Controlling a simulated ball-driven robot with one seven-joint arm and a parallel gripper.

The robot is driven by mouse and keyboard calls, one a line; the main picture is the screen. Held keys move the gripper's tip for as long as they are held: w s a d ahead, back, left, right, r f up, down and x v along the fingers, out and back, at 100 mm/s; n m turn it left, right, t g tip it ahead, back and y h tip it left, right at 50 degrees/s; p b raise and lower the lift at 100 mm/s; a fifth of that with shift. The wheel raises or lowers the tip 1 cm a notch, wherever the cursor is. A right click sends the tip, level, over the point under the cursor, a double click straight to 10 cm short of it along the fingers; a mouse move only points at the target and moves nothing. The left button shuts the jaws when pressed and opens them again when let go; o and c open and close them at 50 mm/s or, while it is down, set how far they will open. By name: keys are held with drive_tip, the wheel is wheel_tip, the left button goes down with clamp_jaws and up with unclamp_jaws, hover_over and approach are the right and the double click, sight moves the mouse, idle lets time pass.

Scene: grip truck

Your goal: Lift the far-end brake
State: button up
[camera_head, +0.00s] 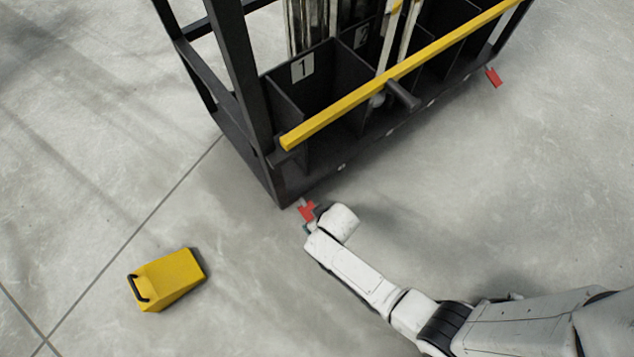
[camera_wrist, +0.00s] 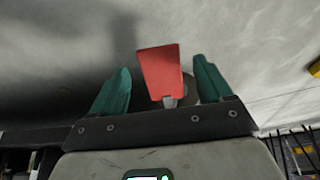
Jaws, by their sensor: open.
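A red brake pedal (camera_head: 307,211) sticks out low at the near corner of the dark truck (camera_head: 268,185). A second red brake pedal (camera_head: 493,77) sticks out at the truck's other end, at the upper right in the head view. My gripper (camera_head: 312,224) is down at the near-corner pedal, partly hidden by my wrist. In the wrist view, the red pedal (camera_wrist: 160,70) stands between the two teal fingers of my gripper (camera_wrist: 162,66). The fingers are open, with a gap visible on each side of the pedal. A round wheel-like shape shows partly behind it.
The truck has a yellow bar (camera_head: 400,75) along its side and numbered compartments holding long upright pieces. A yellow block with a black handle (camera_head: 170,279) lies on the floor at the lower left. The concrete floor between the block and my arm is clear.

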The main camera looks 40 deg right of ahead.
drive_tip(key=shift+b+x, duration=0.3)
drive_tip(key=shift+x, duration=0.5)
clamp_jaws()
drive_tip(key=shift+r, duration=0.1)
